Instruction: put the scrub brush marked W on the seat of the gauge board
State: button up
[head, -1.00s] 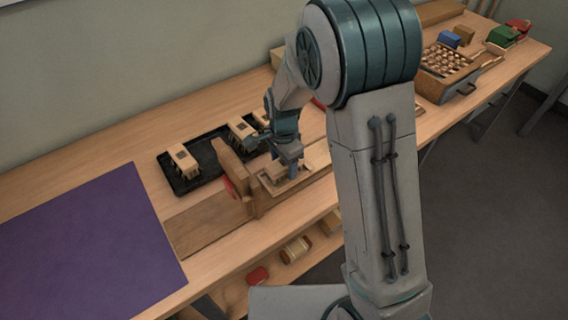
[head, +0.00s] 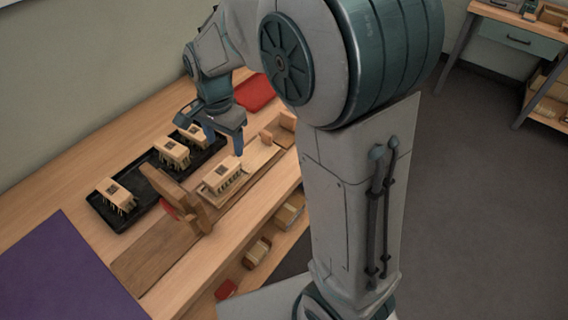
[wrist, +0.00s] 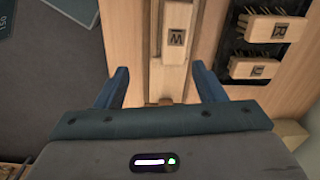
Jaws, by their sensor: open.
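The scrub brush marked W (wrist: 175,38) is a pale wood block with a dark letter patch.
A black tray (head: 144,215) holds several similar brushes, and part of it shows in the wrist view (wrist: 238,48). An upright wooden piece (head: 180,197) with a red part stands beside the brush. A purple mat (head: 50,265) lies at the left. Small items sit on a lower shelf.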

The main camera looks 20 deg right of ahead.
jog(key=s+d+r+n+t, duration=0.1)
jog(key=s+d+n, duration=0.3)
jog(key=s, duration=0.4)
jog(key=s+d+r+n+t, duration=0.1)
jog(key=s+d+r+n, duration=0.2)
jog(key=s+d+n, duration=0.2)
jog(key=s+d, duration=0.2)
jog(key=s, duration=0.1)
jog(key=shift+s, duration=0.3)
